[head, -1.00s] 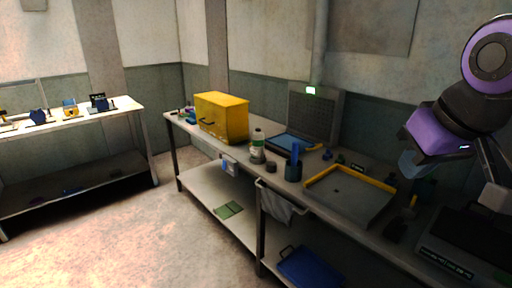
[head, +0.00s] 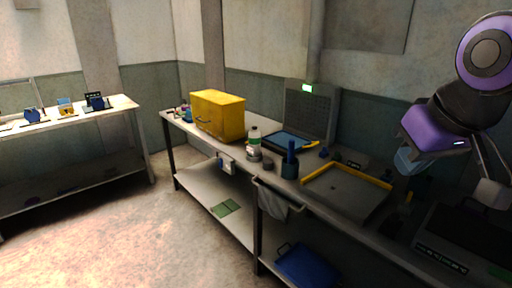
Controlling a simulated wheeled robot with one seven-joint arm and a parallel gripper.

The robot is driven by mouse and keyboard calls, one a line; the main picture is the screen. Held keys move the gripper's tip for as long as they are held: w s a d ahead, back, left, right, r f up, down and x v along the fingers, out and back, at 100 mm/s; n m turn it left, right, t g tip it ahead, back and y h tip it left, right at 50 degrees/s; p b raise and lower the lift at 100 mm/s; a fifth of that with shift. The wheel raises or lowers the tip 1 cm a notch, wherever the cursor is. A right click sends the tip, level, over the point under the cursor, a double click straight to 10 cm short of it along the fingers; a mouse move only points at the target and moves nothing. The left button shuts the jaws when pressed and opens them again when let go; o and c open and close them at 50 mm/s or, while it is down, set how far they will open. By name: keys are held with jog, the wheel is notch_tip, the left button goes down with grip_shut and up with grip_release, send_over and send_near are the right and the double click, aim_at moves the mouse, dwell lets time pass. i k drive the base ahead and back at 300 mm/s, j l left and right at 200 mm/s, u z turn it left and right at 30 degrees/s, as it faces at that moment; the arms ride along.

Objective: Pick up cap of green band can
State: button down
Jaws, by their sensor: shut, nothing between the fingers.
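A white bottle-shaped can with a green band (head: 254,143) stands upright on the workbench, right of the yellow box. Its pale cap (head: 254,129) appears to be on its top. A small dark round piece (head: 268,164) lies on the bench just to its right; I cannot tell what it is. My gripper (head: 408,160) is at the right, raised above the bench and far from the can. Its fingers are small and partly hidden by the purple wrist, and they look shut with nothing held.
A yellow box (head: 219,115) stands left of the can. To the right are a dark blue cup with a blue tool (head: 290,165), a grey tray with yellow edges (head: 346,193) and a panel with a green light (head: 308,110). A second table (head: 60,132) is at far left.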

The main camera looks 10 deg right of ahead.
aim_at(268, 164)
jog(key=i+j+z, duration=0.25)
jog(key=i+j, duration=1.3)
jog(key=i, duration=0.1)
